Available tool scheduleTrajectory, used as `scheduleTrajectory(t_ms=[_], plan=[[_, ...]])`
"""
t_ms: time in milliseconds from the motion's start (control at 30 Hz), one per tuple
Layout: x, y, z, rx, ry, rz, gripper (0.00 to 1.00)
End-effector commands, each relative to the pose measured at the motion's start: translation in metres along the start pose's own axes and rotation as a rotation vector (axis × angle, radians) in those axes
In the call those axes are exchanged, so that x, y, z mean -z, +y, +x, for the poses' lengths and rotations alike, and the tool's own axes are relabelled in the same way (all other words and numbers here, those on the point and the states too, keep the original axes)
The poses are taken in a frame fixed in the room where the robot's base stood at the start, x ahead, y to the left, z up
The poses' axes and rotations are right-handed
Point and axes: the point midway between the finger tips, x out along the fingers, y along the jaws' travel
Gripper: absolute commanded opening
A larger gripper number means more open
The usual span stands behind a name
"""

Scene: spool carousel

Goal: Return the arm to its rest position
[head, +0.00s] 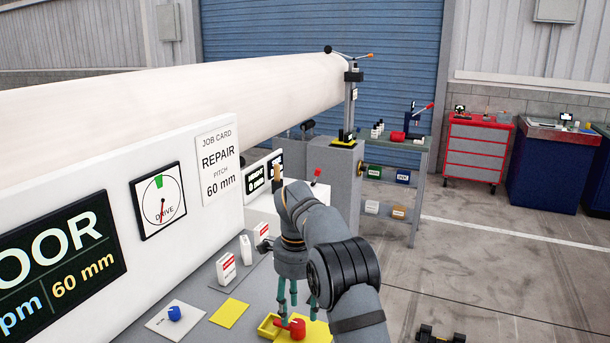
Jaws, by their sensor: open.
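My gripper (296,300) hangs from my grey arm (325,245) at the lower middle of the head view, with its teal fingers pointing down. The fingers are apart, and I see nothing held between them. The arm is bent and reaches over the grey bench (200,297).
A blue knob-like part (174,313) sits on a white card, beside a yellow square (230,313). White boxes (227,268) stand behind. A long white cylinder (170,105) spans the left. A workbench (395,142) and red drawer cabinet (475,150) stand behind; the right floor is mostly clear.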

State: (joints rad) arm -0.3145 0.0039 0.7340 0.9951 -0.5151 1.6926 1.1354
Motion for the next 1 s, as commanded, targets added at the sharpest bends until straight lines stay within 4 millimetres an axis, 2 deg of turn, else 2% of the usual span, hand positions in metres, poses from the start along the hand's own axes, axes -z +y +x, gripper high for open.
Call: scheduleTrajectory(t_ms=[233, 467, 667, 1000], plan=[[-0.001, 0.0, -0.034, 0.002, -0.002, 0.001, 0.49], [0.0, 0.002, 0.0, -0.006, 0.0, -0.002, 0.49], [0.0, 0.003, 0.041, -0.009, 0.0, -0.001, 0.49], [0.0, 0.002, 0.038, -0.003, -0.002, -0.493, 0.49]])
